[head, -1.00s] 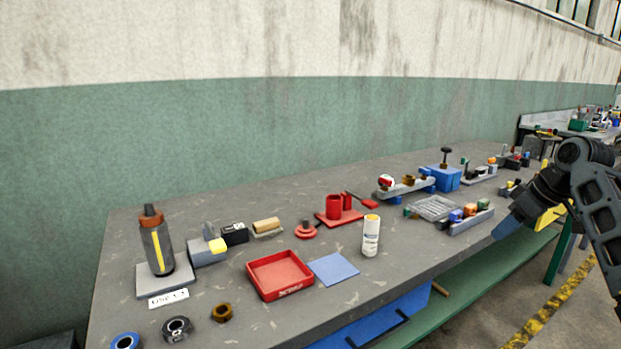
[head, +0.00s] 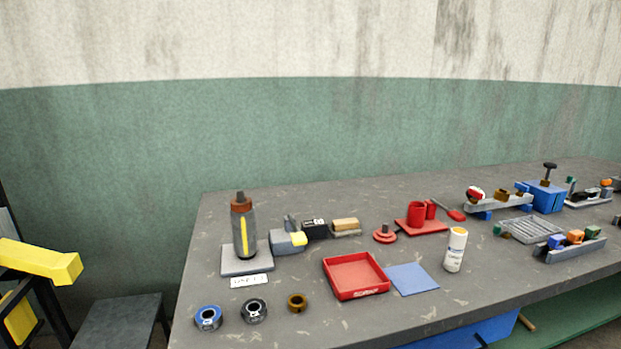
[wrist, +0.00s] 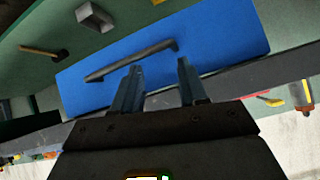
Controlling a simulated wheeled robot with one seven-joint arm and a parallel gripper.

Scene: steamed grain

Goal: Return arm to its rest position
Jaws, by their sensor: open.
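My gripper (wrist: 158,88) shows in the wrist view with its two fingers apart and nothing between them. Beyond the fingers is a blue drawer front (wrist: 220,40) with a dark bar handle (wrist: 132,61). The fingertips appear near the handle in the picture, but the gap between them cannot be judged. My arm and gripper are out of the head view.
The grey workbench (head: 330,325) holds a bottle (head: 244,230) on a pad, a red tray (head: 356,292), a blue mat (head: 412,279), a white can (head: 455,250) and several tape rolls. A dark stool-like surface (head: 118,318) stands left of the bench.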

